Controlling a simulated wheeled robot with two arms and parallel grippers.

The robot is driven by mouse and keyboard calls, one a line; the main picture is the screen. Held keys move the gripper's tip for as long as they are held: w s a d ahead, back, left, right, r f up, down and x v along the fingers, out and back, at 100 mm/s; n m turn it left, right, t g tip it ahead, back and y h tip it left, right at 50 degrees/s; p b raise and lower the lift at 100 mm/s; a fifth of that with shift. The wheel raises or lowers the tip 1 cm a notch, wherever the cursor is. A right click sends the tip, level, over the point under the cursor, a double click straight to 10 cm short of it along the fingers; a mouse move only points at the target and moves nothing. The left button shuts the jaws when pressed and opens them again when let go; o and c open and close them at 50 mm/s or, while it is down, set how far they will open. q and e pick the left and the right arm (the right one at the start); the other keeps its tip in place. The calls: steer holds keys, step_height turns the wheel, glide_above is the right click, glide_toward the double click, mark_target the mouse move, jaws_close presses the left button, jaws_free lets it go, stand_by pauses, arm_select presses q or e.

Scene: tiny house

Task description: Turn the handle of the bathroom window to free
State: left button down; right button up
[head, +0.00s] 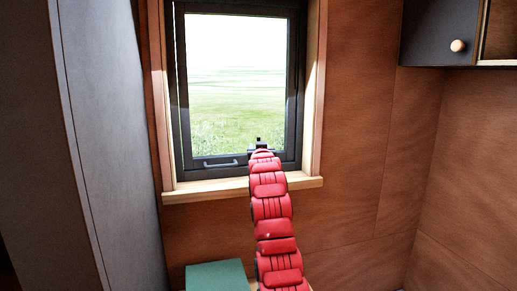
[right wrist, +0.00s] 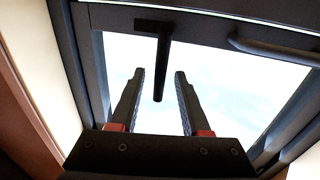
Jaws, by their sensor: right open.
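The bathroom window (head: 297,90) has a dark frame and a pale wooden surround; grass and sky show through the glass. In the right wrist view, a dark handle (right wrist: 164,55) runs from the window frame toward the space between my fingers. My right gripper (right wrist: 160,72) is open, with one finger on each side of the handle's end and a visible gap on both sides. In the head view my red right arm reaches to the lower window frame, and the gripper (head: 259,148) is small and mostly hidden there. My left gripper is out of view.
A grey bar (head: 221,163) is fixed on the lower frame, left of my arm; it also shows in the right wrist view (right wrist: 275,47). A wooden sill (head: 205,188) juts below. A grey panel (head: 105,130) stands left, a dark cabinet (head: 432,30) hangs upper right.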

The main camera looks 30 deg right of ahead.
steer(key=b+v, duration=0.3)
steer(key=v, duration=1.3)
steer(key=shift+b, duration=0.35)
steer(key=shift+s+a, duration=0.1)
